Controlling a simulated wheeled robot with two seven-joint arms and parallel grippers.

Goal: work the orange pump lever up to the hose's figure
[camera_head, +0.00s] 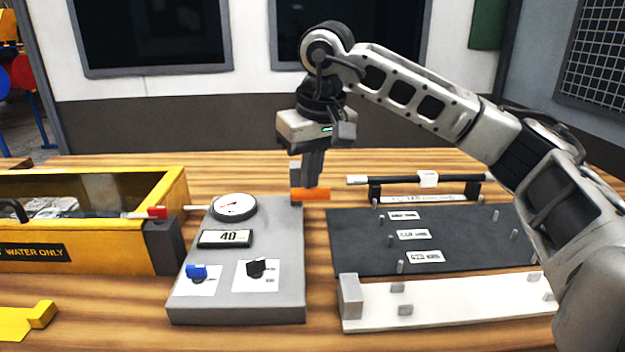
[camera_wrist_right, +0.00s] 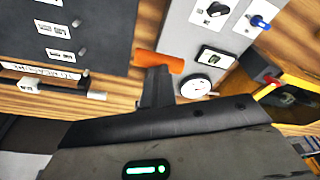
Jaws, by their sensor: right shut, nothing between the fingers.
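The orange pump lever (camera_head: 310,194) sticks out at the back right corner of a grey pump box (camera_head: 237,300). The box carries a round dial gauge (camera_head: 234,206), a display reading 40 (camera_head: 225,238), a blue knob (camera_head: 196,272) and a black knob (camera_head: 257,267). My right gripper (camera_head: 311,184) points down, shut and empty, with its fingertips right at the lever. In the right wrist view the fingers (camera_wrist_right: 157,84) reach the orange lever (camera_wrist_right: 160,62); whether they touch it is unclear. My left gripper is out of view.
A yellow tank (camera_head: 90,262) labelled "WATER ONLY" stands left of the box. A dark pegged mat (camera_head: 350,240), a white fixture plate (camera_head: 450,307) and a rod on a stand (camera_head: 428,180) lie to the right. Bare wood shows in front.

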